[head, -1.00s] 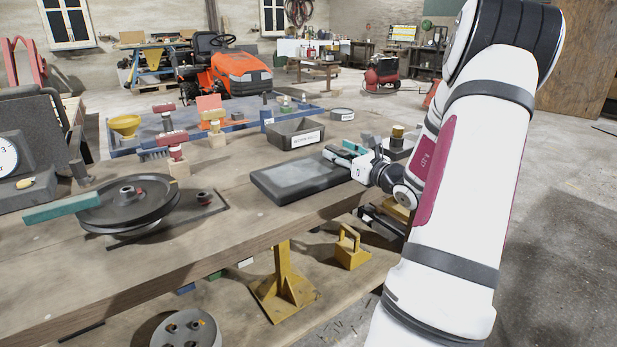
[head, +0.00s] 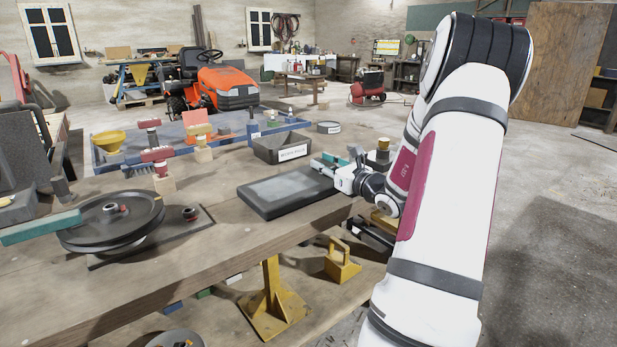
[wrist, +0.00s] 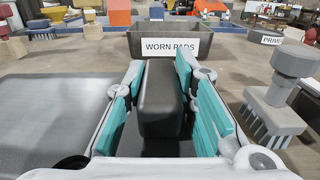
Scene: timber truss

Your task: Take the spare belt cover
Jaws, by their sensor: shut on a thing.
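My gripper (head: 335,164) is low over the workbench, beside the right end of a flat dark panel. In the wrist view its teal-padded fingers (wrist: 160,95) are closed around a dark grey, smooth, round-edged block (wrist: 162,100), which I take to be the spare belt cover. Its lower end is hidden between the fingers, and I cannot tell whether it touches the bench. In the head view the gripper hides it. The flat dark panel (head: 290,190) with a grey top lies to the left and also shows in the wrist view (wrist: 50,120).
A bin labelled WORN PADS (head: 283,148) stands just beyond my gripper. A grey brush-like tool (wrist: 275,105) stands to the right in the wrist view. A large black pulley (head: 112,218) is at the bench's left, with a teal bar (head: 40,227) beside it. Yellow supports (head: 270,300) are below.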

